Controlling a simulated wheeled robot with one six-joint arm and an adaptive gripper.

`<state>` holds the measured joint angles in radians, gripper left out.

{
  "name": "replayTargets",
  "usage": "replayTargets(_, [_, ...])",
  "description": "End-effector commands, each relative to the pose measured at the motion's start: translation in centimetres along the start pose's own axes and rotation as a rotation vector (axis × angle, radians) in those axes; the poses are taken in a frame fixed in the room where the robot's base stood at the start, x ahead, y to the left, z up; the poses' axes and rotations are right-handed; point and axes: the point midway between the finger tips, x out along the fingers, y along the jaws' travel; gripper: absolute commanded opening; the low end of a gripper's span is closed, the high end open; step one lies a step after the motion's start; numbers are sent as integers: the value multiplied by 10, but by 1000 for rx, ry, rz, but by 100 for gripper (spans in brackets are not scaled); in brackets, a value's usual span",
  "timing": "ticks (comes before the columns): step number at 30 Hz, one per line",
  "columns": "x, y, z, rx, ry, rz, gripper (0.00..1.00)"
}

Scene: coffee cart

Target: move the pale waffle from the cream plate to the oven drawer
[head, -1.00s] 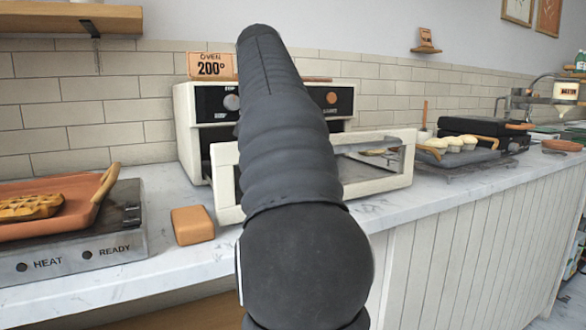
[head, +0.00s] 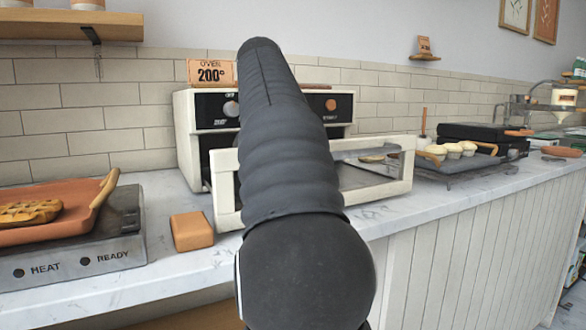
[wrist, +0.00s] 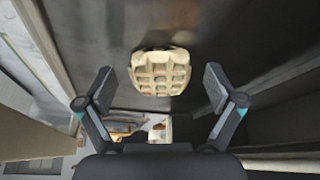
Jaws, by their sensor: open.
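The pale waffle (wrist: 161,72) lies on the dark floor of the open oven drawer (wrist: 208,35) in the wrist view, beyond my fingertips and between their lines. My gripper (wrist: 160,88) is open, with its fingers apart and not touching the waffle. In the head view the oven drawer (head: 402,184) is pulled out from the white oven (head: 186,130), and a small pale piece (head: 371,159) shows inside it. My arm covers the middle of the drawer and hides my gripper there. The cream plate cannot be made out.
A heating plate with an orange tray (head: 60,231) and a browned waffle (head: 28,212) stands at the left. An orange block (head: 191,231) sits beside the drawer. A rack with pale muffins (head: 453,150) and a black press (head: 487,133) stand to the right.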

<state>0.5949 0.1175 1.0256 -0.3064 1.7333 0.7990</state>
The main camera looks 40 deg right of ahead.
Motion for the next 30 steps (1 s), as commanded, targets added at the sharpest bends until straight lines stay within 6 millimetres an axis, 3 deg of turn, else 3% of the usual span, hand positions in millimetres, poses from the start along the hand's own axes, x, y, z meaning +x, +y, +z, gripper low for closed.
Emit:
replayTargets(5, [-23, -1, -2, -1, 2, -2, 93])
replayTargets(17, [-102, -1, -2, -1, 2, -2, 93])
replayTargets(24, [-119, -1, -1, 0, 1, -1, 93])
replayTargets(30, [-121, 0, 0, 0, 0, 0, 93])
